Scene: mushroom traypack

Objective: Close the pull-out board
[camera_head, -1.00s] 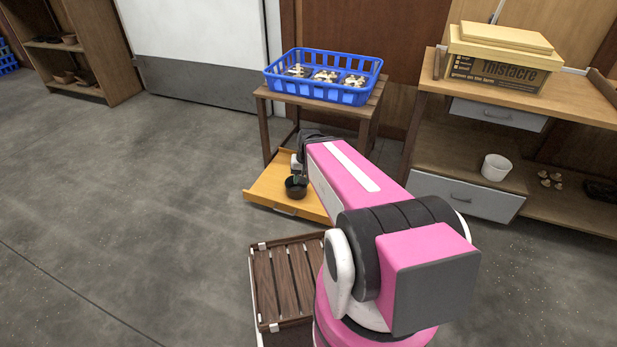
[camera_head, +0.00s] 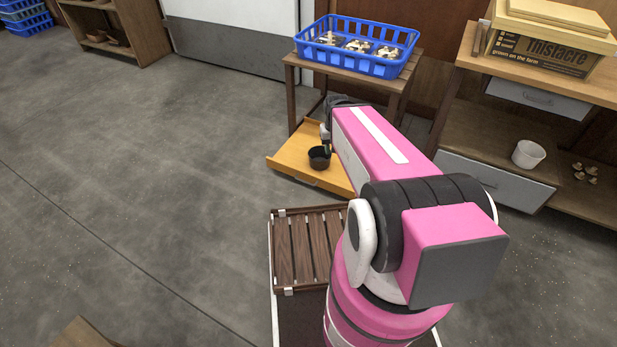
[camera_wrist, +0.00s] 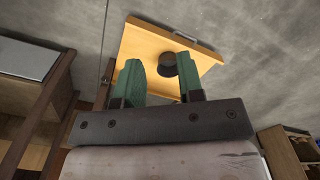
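The pull-out board (camera_head: 290,165) is a light wooden panel extended from under a small wooden side table (camera_head: 290,75). A dark pot (camera_head: 319,158) stands on the board. In the wrist view, the board (camera_wrist: 140,45) shows beyond my fingers, with a metal handle (camera_wrist: 194,37) at its far edge and the pot (camera_wrist: 167,66) on it. My gripper (camera_wrist: 158,62) is open, its two green fingers apart, with the pot visible through the gap.
A blue crate (camera_head: 317,45) with packed mushrooms sits on the side table. To the right, a workbench (camera_head: 458,112) holds a yellow box (camera_head: 545,52), with a white tub (camera_head: 528,154) on its lower shelf. A slatted brown rack (camera_head: 307,250) is beside my arm.

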